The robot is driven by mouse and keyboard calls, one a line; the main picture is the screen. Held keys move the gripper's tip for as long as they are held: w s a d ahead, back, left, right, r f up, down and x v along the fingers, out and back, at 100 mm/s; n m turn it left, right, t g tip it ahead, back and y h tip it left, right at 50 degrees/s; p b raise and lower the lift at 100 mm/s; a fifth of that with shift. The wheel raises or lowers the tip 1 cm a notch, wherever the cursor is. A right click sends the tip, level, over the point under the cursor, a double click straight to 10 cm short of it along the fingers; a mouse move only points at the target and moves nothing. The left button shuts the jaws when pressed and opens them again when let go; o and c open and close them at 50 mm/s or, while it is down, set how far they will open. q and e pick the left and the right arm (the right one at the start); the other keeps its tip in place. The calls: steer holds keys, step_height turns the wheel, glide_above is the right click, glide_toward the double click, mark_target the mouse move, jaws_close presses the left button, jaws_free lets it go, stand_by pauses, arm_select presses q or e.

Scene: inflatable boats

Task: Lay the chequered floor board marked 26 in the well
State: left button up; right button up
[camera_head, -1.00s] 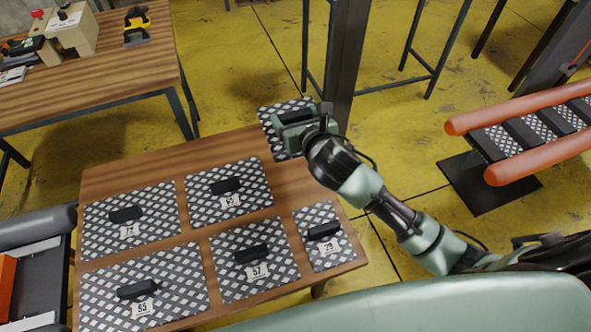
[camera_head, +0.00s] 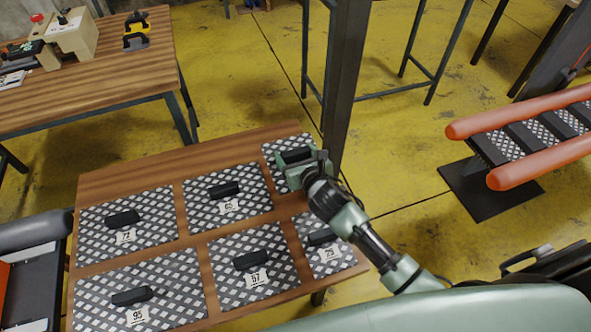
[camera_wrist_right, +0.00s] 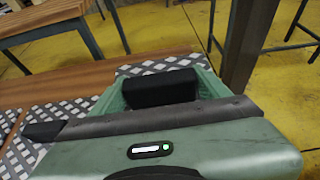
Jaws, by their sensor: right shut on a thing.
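My right gripper (camera_head: 298,165) is shut on the black handle (camera_head: 297,155) of a small chequered board (camera_head: 271,148) at the far right corner of the wooden table. The gripper covers part of this board, and its number is hidden. I cannot tell whether the board touches the table. The right wrist view shows the black handle (camera_wrist_right: 160,89) between the green fingers, with chequered plate (camera_wrist_right: 150,66) behind it. No label reading 26 is legible. An orange-tubed boat (camera_head: 520,140) with chequered plates and dark slats stands at right. My left gripper is out of view.
Several other chequered boards with handles lie on the table (camera_head: 135,185), including 72 (camera_head: 100,238), 95 (camera_head: 170,290), 57 (camera_head: 225,290) and 29 (camera_head: 330,262). A dark post (camera_head: 345,80) stands just behind the far right corner. A grey-tubed boat (camera_head: 35,230) edges the left.

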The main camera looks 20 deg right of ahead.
step_height(320, 180, down, 3)
steer(key=shift+r, duration=0.1)
step_height(320, 180, down, 3)
steer(key=shift+f, duration=0.2)
steer(key=shift+b, duration=0.3)
steer(key=shift+f, duration=0.2)
steer(key=o, duration=1.7)
